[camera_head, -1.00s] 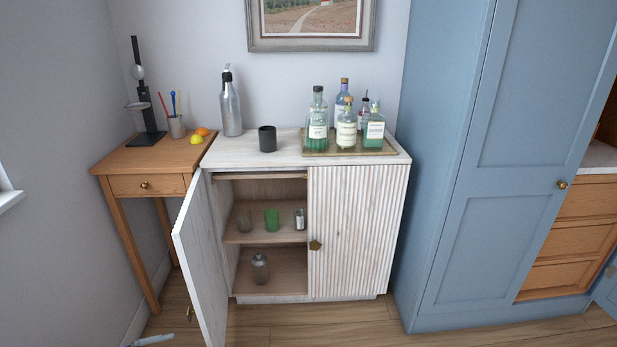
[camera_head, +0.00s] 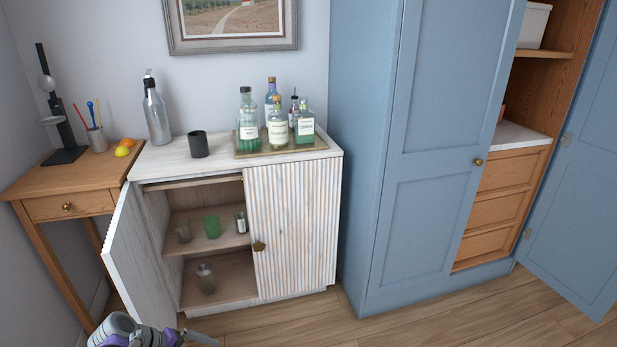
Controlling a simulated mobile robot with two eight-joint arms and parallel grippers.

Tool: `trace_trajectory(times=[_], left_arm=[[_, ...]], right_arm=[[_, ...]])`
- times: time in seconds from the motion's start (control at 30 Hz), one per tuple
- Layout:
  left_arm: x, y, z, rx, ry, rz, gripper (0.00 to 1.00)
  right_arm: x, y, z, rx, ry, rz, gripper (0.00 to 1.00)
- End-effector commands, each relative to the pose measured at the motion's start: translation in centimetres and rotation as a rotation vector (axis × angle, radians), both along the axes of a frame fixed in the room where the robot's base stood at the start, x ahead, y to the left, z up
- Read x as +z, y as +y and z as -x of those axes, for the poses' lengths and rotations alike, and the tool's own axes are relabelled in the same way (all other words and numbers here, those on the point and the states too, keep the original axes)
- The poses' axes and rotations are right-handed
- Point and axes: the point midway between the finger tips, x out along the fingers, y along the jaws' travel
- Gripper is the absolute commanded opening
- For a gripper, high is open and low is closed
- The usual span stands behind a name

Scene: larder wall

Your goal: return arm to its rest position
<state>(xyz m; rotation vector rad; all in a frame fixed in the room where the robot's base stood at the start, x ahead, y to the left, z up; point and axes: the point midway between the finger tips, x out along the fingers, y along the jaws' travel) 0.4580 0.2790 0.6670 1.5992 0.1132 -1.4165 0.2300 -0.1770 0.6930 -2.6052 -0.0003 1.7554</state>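Part of my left arm, grey and purple, shows at the bottom left in the head view, low in front of the open cabinet door (camera_head: 133,265). A thin grey piece (camera_head: 200,339) at its right end looks like part of my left gripper, cut by the bottom edge. Its fingers are not clear, and I see nothing held. My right gripper is out of view. The whitewashed cabinet (camera_head: 295,215) has its left door open and its ribbed right door shut.
A tray (camera_head: 250,153) of several bottles, a black cup (camera_head: 198,144) and a grey bottle (camera_head: 156,110) stand on the cabinet. A wooden side table (camera_head: 45,180) is at left, a tall blue cupboard (camera_head: 425,140) at right. The floor (camera_head: 480,315) at front right is clear.

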Motion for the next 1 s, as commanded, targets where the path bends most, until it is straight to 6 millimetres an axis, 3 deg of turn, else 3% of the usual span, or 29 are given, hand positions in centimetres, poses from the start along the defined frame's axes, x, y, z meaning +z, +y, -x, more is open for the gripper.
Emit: trace_trajectory(times=[0.03,0.2,0.4,0.6,0.87,1.0], left_arm=[[0.9,-1.9,1.5,-0.040,-0.001,-0.049,0.97],[2.7,-6.0,6.6,-0.173,-0.023,-0.232,0.97],[3.7,-9.0,13.3,-0.345,-0.082,-0.446,0.97],[3.6,-10.1,18.5,-0.493,-0.152,-0.617,0.97],[2.6,-10.4,22.9,-0.641,-0.240,-0.774,0.97],[6.8,-10.3,23.2,-0.640,-0.256,-0.788,0.97]], right_arm=[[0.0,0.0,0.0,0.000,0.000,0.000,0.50],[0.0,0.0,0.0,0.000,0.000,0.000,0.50],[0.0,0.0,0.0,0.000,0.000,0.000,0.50],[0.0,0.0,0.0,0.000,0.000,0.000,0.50],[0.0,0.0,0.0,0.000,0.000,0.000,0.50],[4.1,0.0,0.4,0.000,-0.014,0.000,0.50]])
